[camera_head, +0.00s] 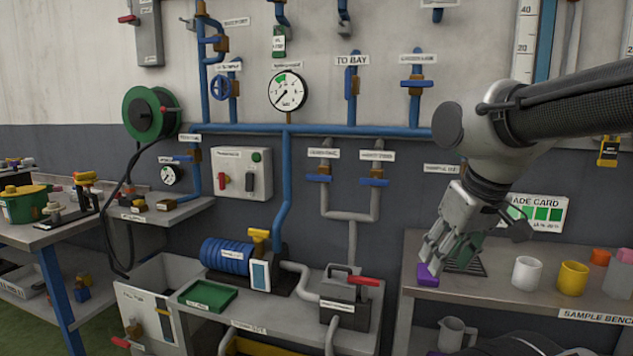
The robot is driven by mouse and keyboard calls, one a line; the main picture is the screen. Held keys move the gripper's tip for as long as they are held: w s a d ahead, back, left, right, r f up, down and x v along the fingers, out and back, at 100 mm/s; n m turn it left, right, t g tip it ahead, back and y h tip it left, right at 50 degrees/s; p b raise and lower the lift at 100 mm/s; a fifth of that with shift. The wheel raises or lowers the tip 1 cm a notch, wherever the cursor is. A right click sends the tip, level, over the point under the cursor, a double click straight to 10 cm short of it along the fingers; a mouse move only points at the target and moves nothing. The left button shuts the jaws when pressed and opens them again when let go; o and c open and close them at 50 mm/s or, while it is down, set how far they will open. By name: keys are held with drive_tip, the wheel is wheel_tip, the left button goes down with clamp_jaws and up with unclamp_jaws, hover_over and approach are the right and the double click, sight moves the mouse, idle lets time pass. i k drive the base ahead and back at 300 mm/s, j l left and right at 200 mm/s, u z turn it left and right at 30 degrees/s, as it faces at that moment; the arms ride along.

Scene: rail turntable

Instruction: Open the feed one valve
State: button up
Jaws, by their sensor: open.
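Two valves with blue handles sit side by side on the grey pipes at mid-wall, a left one (319,177) and a right one (374,181). Each has a small white label above it, too blurred to read surely, so I cannot tell which valve is feed one. Both handles look level, across their upright pipes. My gripper (434,256) is open and points down at the left end of the sample bench (418,296), to the right of and below these valves. A purple block (428,276) is at its fingertips; whether they touch I cannot tell.
A white mug (526,273) and a yellow mug (572,278) stand on the bench right of my gripper. A blue motor pump (228,256) and a dark box with a red lever (345,296) sit below the valves. Blue pipes cross the wall.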

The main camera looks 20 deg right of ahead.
sight(315, 177)
drive_tip(key=i+j, duration=0.65)
drive_tip(key=i, duration=0.1)
